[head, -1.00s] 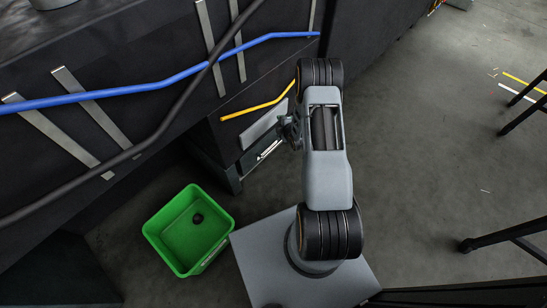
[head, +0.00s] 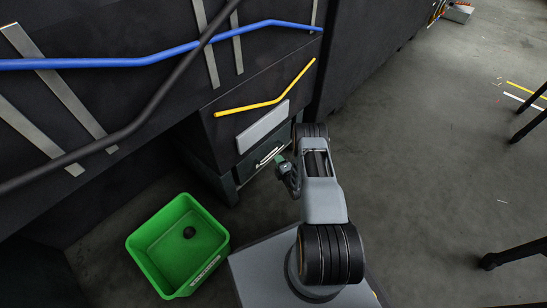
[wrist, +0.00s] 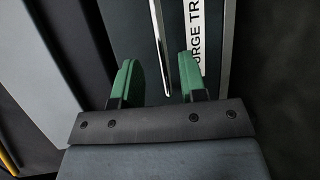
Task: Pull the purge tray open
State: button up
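The purge tray (head: 247,167) is a dark drawer front low in the black cabinet, with a pale handle and label strip. In the wrist view, the tray front (wrist: 125,25) carries a thin silver handle bar (wrist: 158,30) and a white label (wrist: 194,35) with part of "PURGE TRAY" readable. My gripper (wrist: 158,62) is open, its green fingers on either side of the bar in the picture. I cannot tell whether the fingers reach around it in depth; no contact shows. In the head view my gripper (head: 281,160) is just right of the handle (head: 269,157). The tray appears shut.
A green bin (head: 180,245) with a small dark round object in it stands on the floor at left. A light grey panel (head: 262,127) sits above the tray. Blue (head: 150,58) and yellow (head: 265,103) lines cross the cabinet. The floor at right is mostly clear.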

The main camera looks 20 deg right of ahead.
aim_at(273, 154)
jog(key=w, duration=0.2)
jog(key=w+b, duration=0.1)
jog(key=w, duration=0.1)
jog(key=w+f+b, duration=0.1)
jog(key=w, duration=0.1)
jog(key=shift+w+a+f, duration=0.1)
jog(key=shift+w, duration=0.15)
jog(key=shift+c, duration=0.4)
grip_shut()
